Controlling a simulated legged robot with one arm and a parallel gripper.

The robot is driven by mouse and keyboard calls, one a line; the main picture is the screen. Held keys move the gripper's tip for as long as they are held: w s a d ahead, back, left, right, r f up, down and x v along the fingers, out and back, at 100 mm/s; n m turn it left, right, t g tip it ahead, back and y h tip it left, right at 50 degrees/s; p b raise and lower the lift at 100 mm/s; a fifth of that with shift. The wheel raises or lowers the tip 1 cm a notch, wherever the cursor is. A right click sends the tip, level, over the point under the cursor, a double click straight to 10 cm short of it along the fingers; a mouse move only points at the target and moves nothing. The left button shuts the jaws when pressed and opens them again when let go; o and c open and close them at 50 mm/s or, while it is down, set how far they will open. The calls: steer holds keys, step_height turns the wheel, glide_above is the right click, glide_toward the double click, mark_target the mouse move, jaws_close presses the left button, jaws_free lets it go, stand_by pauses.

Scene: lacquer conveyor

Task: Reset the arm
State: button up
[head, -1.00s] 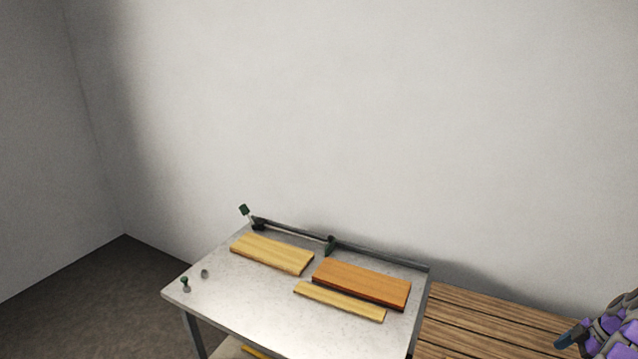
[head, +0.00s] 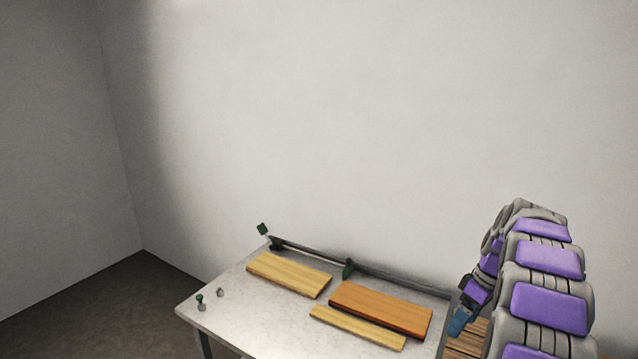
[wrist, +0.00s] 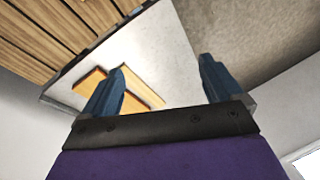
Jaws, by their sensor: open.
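My gripper (wrist: 160,88) is open and empty in the wrist view, its two blue fingers wide apart. In the head view my gripper (head: 459,320) hangs at the right, by the right end of the metal table (head: 250,325), at the end of my purple and grey arm. Nothing shows between the fingers. Whether the fingertips are close to the table cannot be told from the head view.
The table holds two pale boards (head: 290,275) (head: 357,328), an orange-brown board (head: 380,309), a clamp bar (head: 312,254) along the back and small knobs (head: 201,302). A slatted wooden surface (head: 468,340) adjoins at right. A bare wall stands behind.

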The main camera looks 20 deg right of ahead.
steer(key=s+a+r+m+g, duration=0.1)
steer(key=s+a, duration=0.2)
steer(key=a, duration=0.6)
steer(key=s+a+r+m+h+b, duration=0.1)
steer(key=s+a+r, duration=0.1)
steer(key=a, duration=0.7)
steer(key=s+a+r+g, duration=0.1)
steer(key=s+a, duration=0.2)
steer(key=a, duration=0.5)
steer(key=s+a+f+m+h, duration=0.1)
steer(key=s+a+f, duration=0.2)
steer(key=s, duration=0.7)
steer(key=s+a+f+m+h+b, duration=0.1)
steer(key=s+a+f, duration=0.1)
steer(key=s+a, duration=0.6)
steer(key=shift+s+a+f+b, duration=0.3)
steer(key=shift+s+f, duration=0.1)
steer(key=shift+s, duration=0.45)
